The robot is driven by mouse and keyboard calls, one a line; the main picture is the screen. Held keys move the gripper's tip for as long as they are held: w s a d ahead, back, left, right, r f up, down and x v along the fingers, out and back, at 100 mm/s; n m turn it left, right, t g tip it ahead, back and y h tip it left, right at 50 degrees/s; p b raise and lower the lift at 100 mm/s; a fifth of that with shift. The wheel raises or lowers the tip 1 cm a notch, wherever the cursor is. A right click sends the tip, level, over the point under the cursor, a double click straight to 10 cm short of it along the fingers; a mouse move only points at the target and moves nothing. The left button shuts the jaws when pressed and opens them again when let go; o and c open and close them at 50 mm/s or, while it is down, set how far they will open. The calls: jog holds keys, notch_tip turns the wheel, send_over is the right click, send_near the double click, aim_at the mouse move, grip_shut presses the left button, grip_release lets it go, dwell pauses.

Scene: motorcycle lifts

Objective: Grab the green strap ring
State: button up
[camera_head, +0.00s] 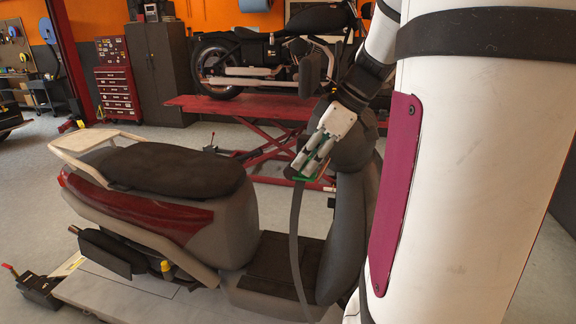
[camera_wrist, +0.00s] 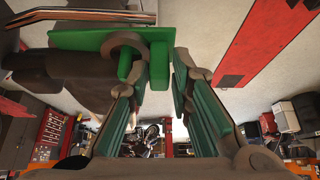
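The green strap ring (camera_head: 303,179) shows in the head view as a small green edge at the top of a dark strap (camera_head: 296,235), which hangs beside the scooter's front. In the wrist view the green ring (camera_wrist: 80,40) is a flat green piece at the top, with a green block reaching down between the fingertips. My gripper (camera_head: 312,165) points down at the ring, and its green-padded fingers (camera_wrist: 156,66) stand apart. The left finger overlaps the green piece; a gap shows before the right finger. I cannot tell whether either finger touches it. Part of the ring is hidden.
A grey and red scooter (camera_head: 225,217) stands on a low lift (camera_head: 130,298), its seat left of my gripper and its dark front panel (camera_head: 347,240) close on the right. A motorcycle on a red lift (camera_head: 240,107) is behind. Open floor lies between the lifts.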

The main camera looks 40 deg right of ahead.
grip_shut()
jog(key=shift+r, duration=0.15)
